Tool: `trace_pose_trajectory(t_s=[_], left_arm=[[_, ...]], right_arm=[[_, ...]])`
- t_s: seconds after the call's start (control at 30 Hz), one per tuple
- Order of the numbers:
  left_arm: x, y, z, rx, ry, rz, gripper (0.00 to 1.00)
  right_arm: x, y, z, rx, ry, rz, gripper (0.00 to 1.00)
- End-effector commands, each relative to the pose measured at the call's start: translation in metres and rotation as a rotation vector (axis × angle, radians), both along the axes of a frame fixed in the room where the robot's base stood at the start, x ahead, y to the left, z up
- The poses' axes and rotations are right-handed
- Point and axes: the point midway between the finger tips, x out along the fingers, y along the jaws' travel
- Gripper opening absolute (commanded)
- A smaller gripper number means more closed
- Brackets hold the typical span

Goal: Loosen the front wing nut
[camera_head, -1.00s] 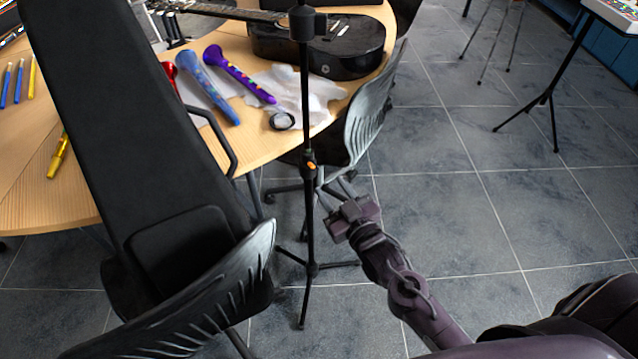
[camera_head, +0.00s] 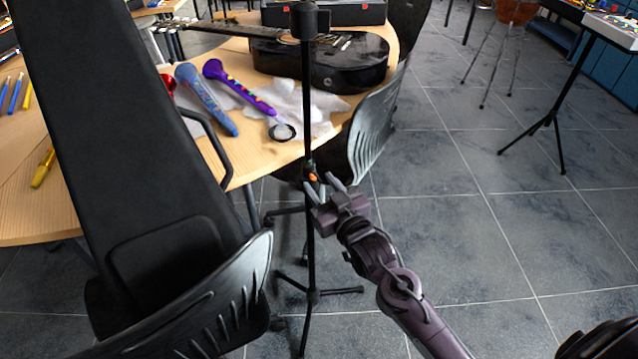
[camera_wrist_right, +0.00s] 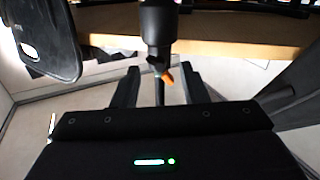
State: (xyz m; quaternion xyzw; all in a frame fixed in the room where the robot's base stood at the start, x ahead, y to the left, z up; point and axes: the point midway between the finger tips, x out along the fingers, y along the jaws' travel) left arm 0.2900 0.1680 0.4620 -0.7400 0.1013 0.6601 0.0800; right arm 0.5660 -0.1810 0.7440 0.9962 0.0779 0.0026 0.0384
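The wing nut (camera_head: 312,178) is a small orange piece on the collar of a slim black stand (camera_head: 309,110). It also shows as an orange tab in the right wrist view (camera_wrist_right: 168,76), just below the stand's thick black collar (camera_wrist_right: 158,30). My right gripper (camera_head: 322,187) is open just below the wing nut. In the right wrist view its two fingers (camera_wrist_right: 160,88) are spread, with the thin pole and the orange tab between them in the picture. Whether they touch the nut cannot be told. My left gripper is not in view.
A wooden table (camera_head: 262,165) behind the stand holds a black guitar (camera_head: 340,68) and coloured microphone-like toys. A black chair (camera_head: 375,130) is behind the stand; another (camera_head: 215,310) stands left, by a long black case-like object (camera_head: 110,130). Open tiled floor lies to the right.

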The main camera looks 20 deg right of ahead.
Motion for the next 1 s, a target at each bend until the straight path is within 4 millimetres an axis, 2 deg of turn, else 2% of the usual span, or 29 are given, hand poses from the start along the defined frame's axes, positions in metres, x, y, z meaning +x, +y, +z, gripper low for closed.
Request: trace_pose_trajectory(t_s=[0.17,0.47,0.77,1.0], left_arm=[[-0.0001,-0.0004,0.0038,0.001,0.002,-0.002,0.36],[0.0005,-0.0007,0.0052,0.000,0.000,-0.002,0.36],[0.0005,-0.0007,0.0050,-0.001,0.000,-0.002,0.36],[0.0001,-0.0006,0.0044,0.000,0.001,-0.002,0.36]], right_arm=[[0.0135,0.0027,0.0000,0.001,-0.001,0.001,0.40],[0.0152,0.0031,0.0000,0.000,0.000,0.001,0.38],[0.0150,0.0032,0.0000,0.000,0.000,0.001,0.00],[0.0148,0.0037,0.0000,0.000,-0.001,0.003,0.00]])
